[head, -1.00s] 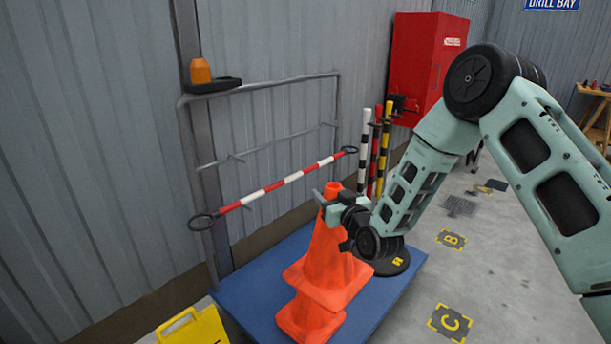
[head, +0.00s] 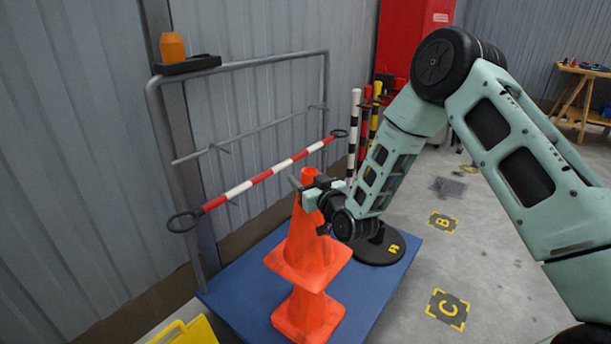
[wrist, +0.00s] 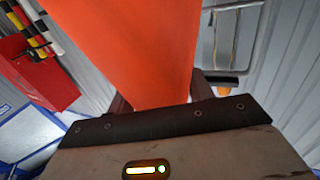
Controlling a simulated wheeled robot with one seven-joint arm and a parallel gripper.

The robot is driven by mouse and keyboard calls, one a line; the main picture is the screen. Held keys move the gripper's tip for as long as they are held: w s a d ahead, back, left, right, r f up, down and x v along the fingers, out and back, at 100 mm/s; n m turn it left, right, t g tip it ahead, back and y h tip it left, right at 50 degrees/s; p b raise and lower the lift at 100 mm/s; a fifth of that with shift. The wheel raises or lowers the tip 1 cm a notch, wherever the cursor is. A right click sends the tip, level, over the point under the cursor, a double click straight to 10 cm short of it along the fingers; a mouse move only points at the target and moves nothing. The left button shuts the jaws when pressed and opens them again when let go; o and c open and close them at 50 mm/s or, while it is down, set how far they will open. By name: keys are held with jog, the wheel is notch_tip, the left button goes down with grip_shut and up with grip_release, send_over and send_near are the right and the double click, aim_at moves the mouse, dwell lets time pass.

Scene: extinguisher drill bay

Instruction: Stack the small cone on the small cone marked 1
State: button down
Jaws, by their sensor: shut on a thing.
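An orange cone (head: 309,250) is held upright near its top by my gripper (head: 308,187). In the wrist view the held cone (wrist: 133,45) fills the middle, between the jaws. A second orange cone (head: 308,316) stands on the blue platform, directly below the held one. Its top is hidden by the held cone's base, so I cannot tell whether the two touch. No number shows on either cone.
The blue platform (head: 240,300) also bears a black round base (head: 375,252) with striped posts (head: 353,125). A red-and-white bar (head: 270,173) on a grey rail stands behind the cones. A yellow object (head: 190,333) lies at front left.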

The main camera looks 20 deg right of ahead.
notch_tip(320, 180, down, 14)
jog(key=b, duration=0.8)
jog(key=shift+r, duration=0.15)
jog(key=shift+b, duration=0.4)
dwell(0.9)
jog(key=shift+f+b, duration=4.95)
jog(key=shift+f, duration=1.7)
jog(key=c, duration=0.5)
grip_release()
jog(key=shift+s+f, duration=0.1)
